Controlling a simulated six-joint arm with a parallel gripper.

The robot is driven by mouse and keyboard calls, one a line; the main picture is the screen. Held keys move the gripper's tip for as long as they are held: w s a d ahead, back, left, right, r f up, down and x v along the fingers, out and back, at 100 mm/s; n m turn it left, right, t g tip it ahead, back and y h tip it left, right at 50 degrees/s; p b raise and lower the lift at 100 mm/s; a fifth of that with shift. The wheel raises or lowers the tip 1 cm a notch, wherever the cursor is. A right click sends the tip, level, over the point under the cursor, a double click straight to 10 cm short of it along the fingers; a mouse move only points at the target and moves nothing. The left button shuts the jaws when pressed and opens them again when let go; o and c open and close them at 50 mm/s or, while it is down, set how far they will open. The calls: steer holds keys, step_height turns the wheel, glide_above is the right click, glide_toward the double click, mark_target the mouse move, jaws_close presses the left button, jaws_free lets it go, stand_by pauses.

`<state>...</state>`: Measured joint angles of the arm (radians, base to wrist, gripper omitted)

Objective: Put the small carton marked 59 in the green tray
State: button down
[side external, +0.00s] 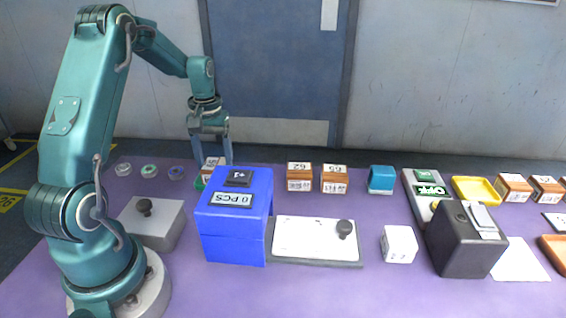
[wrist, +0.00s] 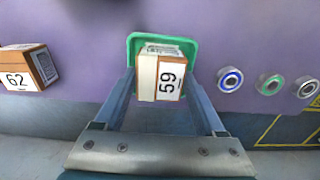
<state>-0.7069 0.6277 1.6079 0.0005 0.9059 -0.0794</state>
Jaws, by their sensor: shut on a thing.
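The small carton marked 59 (wrist: 170,78) is white and brown, and sits between the fingers of my gripper (wrist: 168,95) in the wrist view. My gripper is shut on it. The green tray (wrist: 133,48) shows behind and around the carton there, so the carton is over or inside it. In the side external view my gripper (side external: 211,150) points down behind the blue box. The carton (side external: 211,164) shows at its fingertips, with a little of the green tray (side external: 199,184) beside it. The blue box hides the rest, and I cannot tell whether the carton touches the tray floor.
The blue box (side external: 234,222) with a counter reading 0 PCS stands in front of the tray. Carton 62 (side external: 299,177) and another carton (side external: 334,179) stand to its right. Several small rings (side external: 150,171) lie left. A grey knobbed box (side external: 152,222) is near my base.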

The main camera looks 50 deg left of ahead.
steer(key=shift+f, duration=0.15)
jaws_free()
